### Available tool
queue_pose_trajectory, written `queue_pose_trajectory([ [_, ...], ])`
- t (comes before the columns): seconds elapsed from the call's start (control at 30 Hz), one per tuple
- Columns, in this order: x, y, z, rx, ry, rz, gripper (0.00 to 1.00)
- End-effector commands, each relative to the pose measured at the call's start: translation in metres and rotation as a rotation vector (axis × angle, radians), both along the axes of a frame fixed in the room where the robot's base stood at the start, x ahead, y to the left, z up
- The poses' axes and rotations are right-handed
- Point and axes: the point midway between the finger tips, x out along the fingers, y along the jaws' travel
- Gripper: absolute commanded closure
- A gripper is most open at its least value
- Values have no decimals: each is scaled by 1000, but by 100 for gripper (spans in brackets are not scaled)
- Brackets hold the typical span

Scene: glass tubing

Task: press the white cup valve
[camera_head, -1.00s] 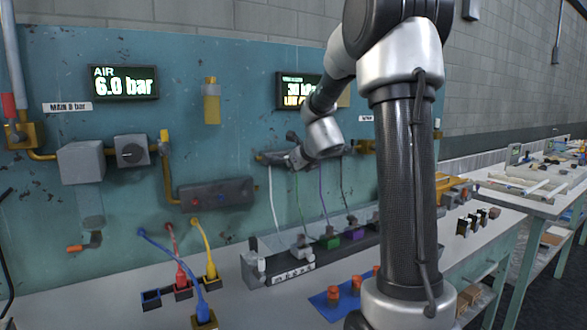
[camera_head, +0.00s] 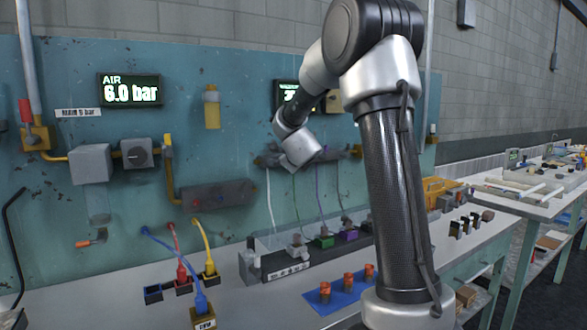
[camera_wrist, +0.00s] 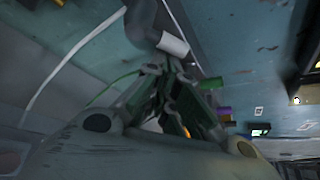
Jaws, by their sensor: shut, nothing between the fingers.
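A dark grey valve body with a pale cylindrical end (camera_wrist: 174,43) is in the wrist view, just beyond my fingers; I cannot tell for certain that it is the white cup valve. A white tube (camera_wrist: 75,55) runs down beside it. In the head view the wall manifold (camera_head: 340,155) is partly hidden by my arm, with a white tube (camera_head: 269,205) hanging from its left part. The white cup block (camera_head: 297,246) stands on the bench rack below. My gripper (camera_wrist: 168,76) is shut and empty, close to the pale end; contact cannot be told.
Green and purple tubes hang beside the white one. A green block (camera_head: 324,241) and a purple block (camera_head: 347,233) stand in the rack. Orange-topped pieces (camera_head: 348,280) stand on a blue mat. Coloured plugs and cables (camera_head: 182,272) lie to the left.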

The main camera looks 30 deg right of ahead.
Motion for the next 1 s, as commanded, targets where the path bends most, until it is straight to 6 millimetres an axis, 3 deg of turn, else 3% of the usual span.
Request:
queue_pose_trajectory([
  [0.43, 0, 1, 10, -108, -3, 1, 100],
  [1.0, 0, 12, 29, -624, -20, 3, 100],
])
